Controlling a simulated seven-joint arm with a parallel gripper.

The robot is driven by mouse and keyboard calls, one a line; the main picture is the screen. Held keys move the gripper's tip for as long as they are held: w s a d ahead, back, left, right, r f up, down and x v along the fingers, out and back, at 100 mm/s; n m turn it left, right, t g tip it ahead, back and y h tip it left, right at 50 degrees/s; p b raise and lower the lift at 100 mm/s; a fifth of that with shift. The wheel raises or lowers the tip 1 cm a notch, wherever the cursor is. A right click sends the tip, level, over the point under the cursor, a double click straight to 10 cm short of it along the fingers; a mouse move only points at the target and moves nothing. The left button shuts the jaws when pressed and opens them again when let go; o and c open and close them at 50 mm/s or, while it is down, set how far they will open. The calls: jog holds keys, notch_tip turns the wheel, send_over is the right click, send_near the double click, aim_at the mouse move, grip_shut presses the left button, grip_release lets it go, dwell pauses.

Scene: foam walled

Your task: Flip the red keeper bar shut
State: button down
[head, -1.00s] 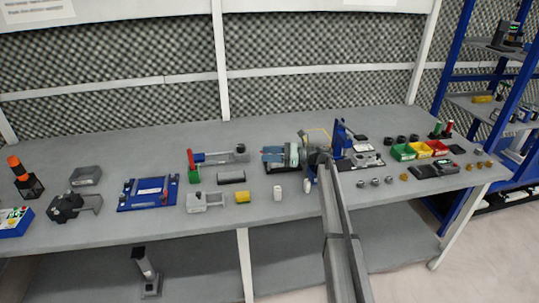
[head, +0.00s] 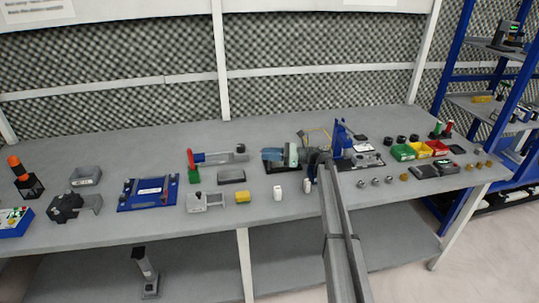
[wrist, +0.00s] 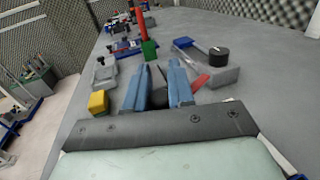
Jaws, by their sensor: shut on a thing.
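A red bar (head: 190,159) stands upright by a green block (head: 194,174) at the left end of a grey fixture with a black knob (head: 240,148). The wrist view also shows this red bar (wrist: 142,22), the green block (wrist: 150,50) and the knob (wrist: 218,54). My gripper (head: 267,154) is to the right of the fixture, pointing left, apart from the upright bar. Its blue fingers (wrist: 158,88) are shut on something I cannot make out. A small red piece (wrist: 201,82) shows just right of the right finger; part of it is hidden.
A grey box (head: 231,177), a yellow block (head: 242,197) and a grey clamp-like part (head: 206,201) lie in front of the fixture. A blue plate (head: 148,192) is further left. White cylinders (head: 277,193) stand near the front edge. Coloured bins (head: 420,149) are at the right.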

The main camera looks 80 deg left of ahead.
jog(key=shift+s+a+m+t+y, duration=0.25)
jog(key=shift+s+m+t+y, duration=0.1)
jog(key=shift+m+t+y, duration=2)
jog(key=shift+s+a+m+t+y, duration=0.3)
jog(key=shift+m+t+y, duration=1.7)
jog(key=shift+t, duration=0.6)
jog(key=shift+s+a+m+t+y, duration=0.2)
jog(key=shift+s+m+t+y, duration=0.15)
jog(key=shift+m+t+y, duration=1.85)
jog(key=shift+a+m+t, duration=0.15)
jog(key=shift+m+t, duration=0.3)
jog(key=shift+t, duration=0.5)
jog(key=c, duration=1)
grip_release()
jog(key=shift+c, duration=0.2)
jog(key=shift+d, duration=0.2)
